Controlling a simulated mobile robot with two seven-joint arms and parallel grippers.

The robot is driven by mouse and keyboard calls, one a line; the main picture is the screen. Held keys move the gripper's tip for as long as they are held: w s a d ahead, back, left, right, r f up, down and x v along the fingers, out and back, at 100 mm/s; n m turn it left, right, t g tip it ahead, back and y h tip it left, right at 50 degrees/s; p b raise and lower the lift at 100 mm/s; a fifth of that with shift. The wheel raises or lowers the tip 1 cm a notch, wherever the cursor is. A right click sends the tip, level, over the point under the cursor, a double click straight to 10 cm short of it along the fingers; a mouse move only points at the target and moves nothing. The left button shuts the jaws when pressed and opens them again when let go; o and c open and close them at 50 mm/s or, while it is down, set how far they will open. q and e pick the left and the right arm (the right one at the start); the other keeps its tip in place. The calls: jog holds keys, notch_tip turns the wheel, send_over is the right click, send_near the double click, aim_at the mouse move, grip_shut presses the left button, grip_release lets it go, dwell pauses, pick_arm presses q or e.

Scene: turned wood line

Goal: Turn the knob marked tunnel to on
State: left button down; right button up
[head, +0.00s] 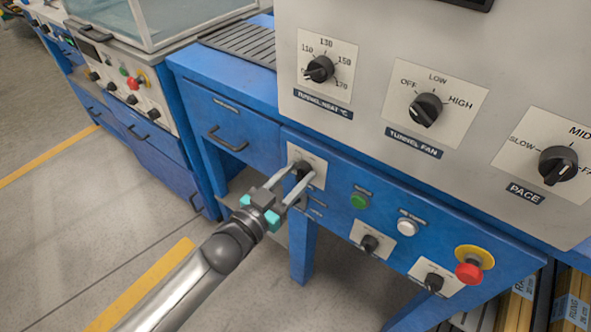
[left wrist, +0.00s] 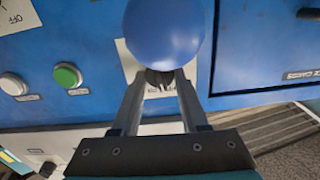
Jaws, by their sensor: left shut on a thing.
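My left gripper (head: 296,176) reaches the blue front panel from below left. Its two fingers are shut on a small dark knob (head: 303,167) on a pale plate (head: 320,172). In the left wrist view the fingertips (left wrist: 160,79) close on the dark knob (left wrist: 158,84) from both sides. The fingers cover much of the knob, so I cannot tell where it points. The print on its plate is too small to read, so I cannot confirm that it says tunnel. My right gripper is in neither view.
A blue rounded shape (left wrist: 163,30) covers part of the left wrist view. Right of the held knob are a green button (head: 359,200), a white button (head: 407,227), two more dark knobs and a red stop button (head: 468,272). The grey panel above carries the tunnel fan knob (head: 426,109).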

pick_arm(q)
jog(key=m+p, duration=0.1)
jog(key=m, duration=0.2)
jog(key=shift+m, duration=0.4)
jog(key=m+p, duration=0.1)
jog(key=m, duration=0.3)
jog(key=shift+s+d, duration=0.1)
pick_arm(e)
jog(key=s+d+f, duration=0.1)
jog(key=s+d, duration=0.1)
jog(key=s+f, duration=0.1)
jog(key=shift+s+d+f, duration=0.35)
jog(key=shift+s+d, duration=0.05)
pick_arm(q)
jog(key=shift+m, duration=0.3)
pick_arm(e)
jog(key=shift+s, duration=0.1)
pick_arm(q)
jog(key=shift+c, duration=2.1)
grip_release()
